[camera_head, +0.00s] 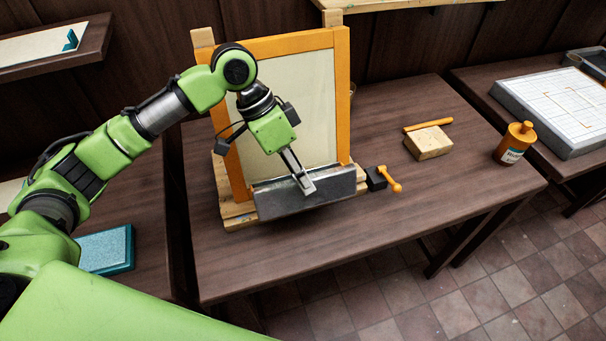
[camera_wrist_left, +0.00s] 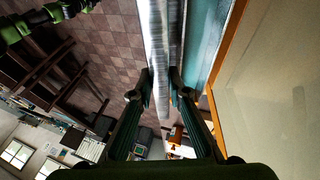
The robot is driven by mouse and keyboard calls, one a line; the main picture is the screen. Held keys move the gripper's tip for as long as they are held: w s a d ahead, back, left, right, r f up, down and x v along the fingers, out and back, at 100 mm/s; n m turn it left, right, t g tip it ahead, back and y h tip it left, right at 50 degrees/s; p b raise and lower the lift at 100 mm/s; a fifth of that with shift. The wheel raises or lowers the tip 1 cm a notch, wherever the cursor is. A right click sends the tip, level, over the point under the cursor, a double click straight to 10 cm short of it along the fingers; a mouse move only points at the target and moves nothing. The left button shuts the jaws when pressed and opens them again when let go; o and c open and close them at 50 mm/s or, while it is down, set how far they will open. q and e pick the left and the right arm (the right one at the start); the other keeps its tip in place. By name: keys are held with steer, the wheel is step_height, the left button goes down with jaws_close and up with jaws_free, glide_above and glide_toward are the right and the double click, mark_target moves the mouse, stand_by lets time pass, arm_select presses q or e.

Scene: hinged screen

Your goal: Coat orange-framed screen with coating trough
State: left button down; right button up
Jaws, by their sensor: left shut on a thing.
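The orange-framed screen (camera_head: 318,95) stands upright, leaning back slightly on a wooden stand on the table. Its pale mesh also fills the right side of the left wrist view (camera_wrist_left: 270,100). The grey metal coating trough (camera_head: 335,187) lies lengthwise across the screen's lower edge, in front of the frame. In the left wrist view the trough (camera_wrist_left: 158,50) runs between my fingers. My left gripper (camera_head: 304,184) is shut on the trough near its middle. A teal strip (camera_wrist_left: 208,45) shows inside the trough. Whether the trough touches the mesh is unclear. My right gripper is not in view.
An orange-handled clamp (camera_head: 389,179) sits at the stand's lower right. A wooden block (camera_head: 428,143) with an orange rod and an orange bottle (camera_head: 514,143) stand to the right. A gridded board (camera_head: 555,105) lies on the right table. The table (camera_head: 400,225) is bare in front.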

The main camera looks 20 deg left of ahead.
arm_select(q)
steer(key=shift+w+a, duration=0.4)
steer(key=shift+w, duration=0.1)
steer(key=shift+w+a+f, duration=0.15)
steer(key=shift+w+f, duration=0.05)
steer(key=shift+w+a+p, duration=0.15)
steer(key=shift+w+p, duration=0.05)
steer(key=shift+p, duration=0.35)
steer(key=shift+w+f, duration=0.1)
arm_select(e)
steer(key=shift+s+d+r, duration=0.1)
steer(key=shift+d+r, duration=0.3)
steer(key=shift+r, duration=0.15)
arm_select(q)
steer(key=shift+w+a, duration=0.1)
steer(key=shift+w+a+f, duration=0.1)
steer(key=shift+w+a, duration=0.05)
steer(key=shift+w, duration=0.05)
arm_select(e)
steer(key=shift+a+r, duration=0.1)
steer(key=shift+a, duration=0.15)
arm_select(q)
steer(key=shift+p, duration=0.6)
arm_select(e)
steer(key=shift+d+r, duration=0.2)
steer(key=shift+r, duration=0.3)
